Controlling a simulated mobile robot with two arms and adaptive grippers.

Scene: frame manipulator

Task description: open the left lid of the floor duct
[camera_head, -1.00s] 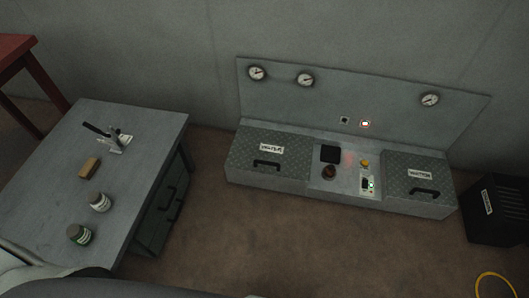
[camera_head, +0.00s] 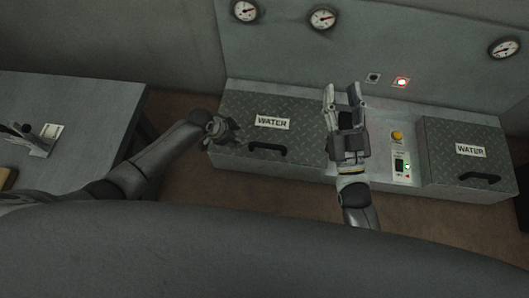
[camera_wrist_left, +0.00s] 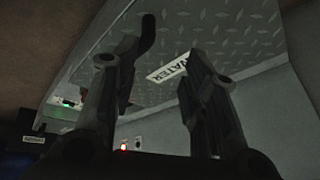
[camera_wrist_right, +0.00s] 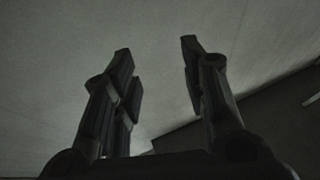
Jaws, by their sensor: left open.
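The left lid (camera_head: 300,112) of the floor duct is a grey tread-plate cover with a WATER label (camera_head: 271,122) and a black handle (camera_head: 266,150) near its front edge. It lies closed. My left gripper (camera_head: 222,130) is at the lid's left edge, beside the handle. In the left wrist view the open left gripper (camera_wrist_left: 160,75) has its fingers apart, with the lid (camera_wrist_left: 225,40) beyond and the dark handle (camera_wrist_left: 148,35) by one finger. No grip shows. My right gripper (camera_head: 345,92) is open and empty over the middle panel, fingers pointing up in the picture.
The right lid (camera_head: 462,135), with its own handle (camera_head: 479,178), is closed. The middle panel carries an orange button (camera_head: 397,136) and a green-lit switch (camera_head: 402,166). Gauges (camera_head: 322,17) sit on the back panel. A grey table (camera_head: 75,95) stands at the left.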

